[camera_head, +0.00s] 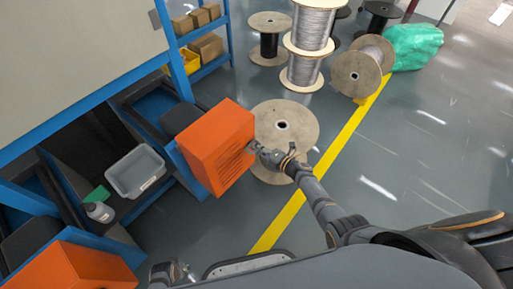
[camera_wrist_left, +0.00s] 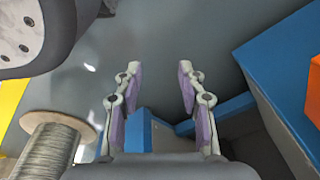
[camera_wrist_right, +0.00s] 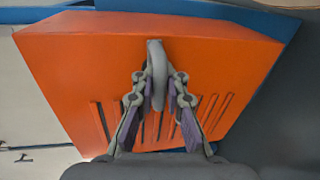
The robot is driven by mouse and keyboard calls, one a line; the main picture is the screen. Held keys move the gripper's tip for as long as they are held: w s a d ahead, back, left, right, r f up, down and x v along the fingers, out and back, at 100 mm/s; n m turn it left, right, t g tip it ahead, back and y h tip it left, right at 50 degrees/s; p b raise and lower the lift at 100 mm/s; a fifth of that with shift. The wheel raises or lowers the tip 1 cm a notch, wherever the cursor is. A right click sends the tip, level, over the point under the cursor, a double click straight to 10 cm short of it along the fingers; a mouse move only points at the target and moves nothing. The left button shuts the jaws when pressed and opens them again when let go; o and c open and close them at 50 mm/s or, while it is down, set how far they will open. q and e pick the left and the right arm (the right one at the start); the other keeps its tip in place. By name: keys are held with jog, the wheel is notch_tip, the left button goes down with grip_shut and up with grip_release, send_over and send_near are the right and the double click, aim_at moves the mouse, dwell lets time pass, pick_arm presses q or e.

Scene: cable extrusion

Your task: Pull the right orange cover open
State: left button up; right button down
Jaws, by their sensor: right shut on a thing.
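The right orange cover (camera_head: 222,142) is a box-shaped panel with slots, on the blue frame in the head view. It fills much of the right wrist view (camera_wrist_right: 90,60). My right gripper (camera_head: 262,151) is at its right face. In the right wrist view its fingers (camera_wrist_right: 157,88) close around the grey handle (camera_wrist_right: 156,62) on the slotted face. My left gripper (camera_head: 178,272) is low in the head view, near another orange cover (camera_head: 75,268). In the left wrist view its fingers (camera_wrist_left: 158,85) are apart with nothing between them.
A grey bin (camera_head: 136,172), a bottle (camera_head: 99,212) and a green item stand between the covers. More spools (camera_head: 303,70) stand at the back. The floor to the right is clear.

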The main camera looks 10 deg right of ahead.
jog(key=shift+d, duration=0.3)
jog(key=shift+s+a+p, duration=0.1)
jog(key=shift+s+p, duration=0.2)
pick_arm(q)
jog(key=s+p, duration=0.1)
jog(key=s+f, duration=0.1)
jog(key=s, duration=0.1)
jog(key=s+p, duration=0.1)
jog(key=s, duration=0.1)
jog(key=shift+s+a+f+p, duration=0.15)
jog(key=shift+a+f+p, duration=0.1)
jog(key=shift+f+p, duration=0.1)
pick_arm(e)
jog(key=s+a+m+t+h, duration=0.1)
jog(key=s+a+m+h, duration=0.1)
jog(key=s, duration=1)
jog(key=shift+a+m+t+h, duration=0.3)
jog(key=shift+a+h, duration=0.3)
jog(key=shift+a, duration=0.1)
pick_arm(q)
jog(key=shift+r, duration=0.1)
pick_arm(e)
jog(key=shift+f, duration=0.1)
jog(key=c, duration=1.4)
grip_release()
jog(key=shift+s, duration=0.1)
